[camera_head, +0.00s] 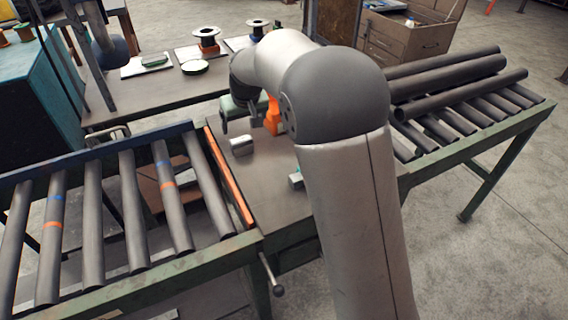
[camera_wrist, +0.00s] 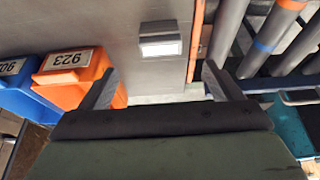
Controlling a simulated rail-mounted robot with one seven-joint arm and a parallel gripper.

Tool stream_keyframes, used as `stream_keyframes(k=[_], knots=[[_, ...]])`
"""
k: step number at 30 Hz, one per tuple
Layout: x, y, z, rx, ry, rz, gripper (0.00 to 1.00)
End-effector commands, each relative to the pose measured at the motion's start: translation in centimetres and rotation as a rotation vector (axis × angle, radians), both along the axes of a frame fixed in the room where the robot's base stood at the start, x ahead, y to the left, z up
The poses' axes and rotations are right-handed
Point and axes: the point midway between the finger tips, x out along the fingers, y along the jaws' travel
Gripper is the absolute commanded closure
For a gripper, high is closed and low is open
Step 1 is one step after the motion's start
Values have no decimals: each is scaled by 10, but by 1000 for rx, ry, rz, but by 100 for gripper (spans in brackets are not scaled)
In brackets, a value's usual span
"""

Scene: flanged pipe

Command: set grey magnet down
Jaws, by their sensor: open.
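A small grey block with a bright face (camera_head: 241,146), which looks like the grey magnet, rests on the dark worktop (camera_head: 265,203). It also shows in the wrist view (camera_wrist: 159,40), beyond my fingertips and roughly centred between them. My gripper (camera_head: 246,124) is just behind the block in the head view, its fingers apart. In the wrist view my gripper (camera_wrist: 160,78) has two spread dark fingers with nothing between them. The block appears clear of both fingers. My arm hides part of the worktop in the head view.
A roller conveyor with an orange end strip (camera_head: 229,177) borders the worktop on the left. An orange bin labelled 923 (camera_wrist: 76,76) and a blue bin (camera_wrist: 28,92) show beside the left finger. Pipes (camera_head: 460,94) lie on the right rack. Another small object (camera_head: 296,180) is partly hidden by my arm.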

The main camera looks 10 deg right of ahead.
Motion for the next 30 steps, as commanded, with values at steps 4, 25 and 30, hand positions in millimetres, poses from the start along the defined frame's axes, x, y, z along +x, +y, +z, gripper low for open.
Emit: stream_keyframes(k=[4,25,30], knots=[[-8,-9,4,1,9,-11,15],[-370,-178,-25,-58,339,-329,15],[-376,-179,-28,-61,345,-334,15]])
